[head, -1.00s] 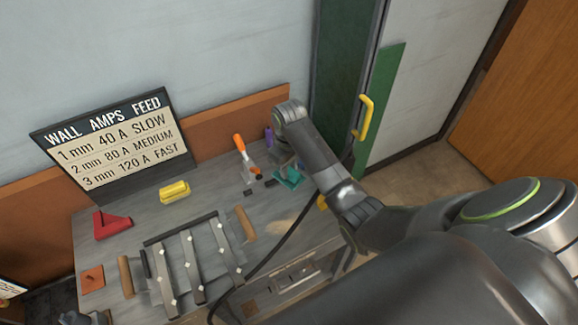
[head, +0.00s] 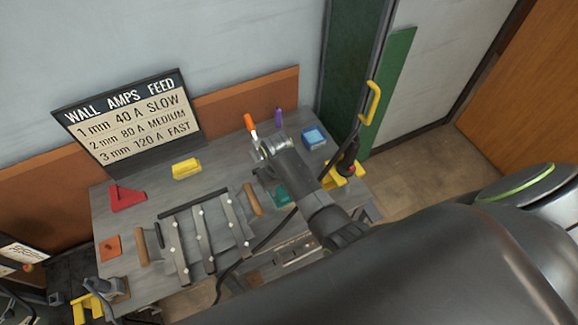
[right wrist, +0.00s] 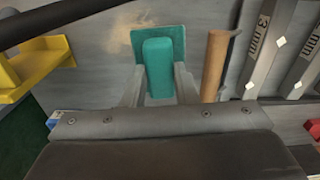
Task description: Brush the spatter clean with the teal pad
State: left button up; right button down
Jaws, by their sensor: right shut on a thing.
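The teal pad (head: 281,195) is in my right gripper at the right part of the grey bench. In the right wrist view the pad (right wrist: 158,65) has a flat head and a raised grip, and my right gripper's (right wrist: 160,88) two fingers are shut on that grip. In the head view my right gripper (head: 277,190) is mostly hidden by its own arm. The spatter, a tan smear (right wrist: 128,27), lies on the bench at the pad's left edge in the right wrist view. I cannot tell whether the pad touches the bench. My left gripper is not in view.
A blue box (head: 314,137), an orange-handled tool (head: 250,124) and a yellow holder (head: 345,175) are nearby. A black cable (head: 262,243) crosses the bench front.

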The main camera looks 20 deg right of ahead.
jog(key=shift+s+a+r+p, duration=0.25)
jog(key=shift+s+a+p, duration=0.15)
jog(key=shift+a, duration=0.2)
jog(key=shift+s+a+r+p, duration=0.25)
jog(key=shift+s+a+p, duration=0.1)
jog(key=shift+a, duration=0.2)
pick_arm(q)
jog(key=b, duration=0.3)
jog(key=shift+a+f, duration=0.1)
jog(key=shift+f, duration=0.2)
pick_arm(e)
jog(key=shift+m, duration=0.3)
jog(key=f, duration=0.6)
jog(key=shift+s+a+f, duration=0.15)
jog(key=shift+s+a, duration=0.05)
jog(key=shift+a, duration=0.2)
pick_arm(q)
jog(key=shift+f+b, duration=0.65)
jog(key=shift+b, duration=0.15)
pick_arm(e)
jog(key=shift+f, duration=0.95)
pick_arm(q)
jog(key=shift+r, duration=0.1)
pick_arm(e)
jog(key=shift+d, duration=0.1)
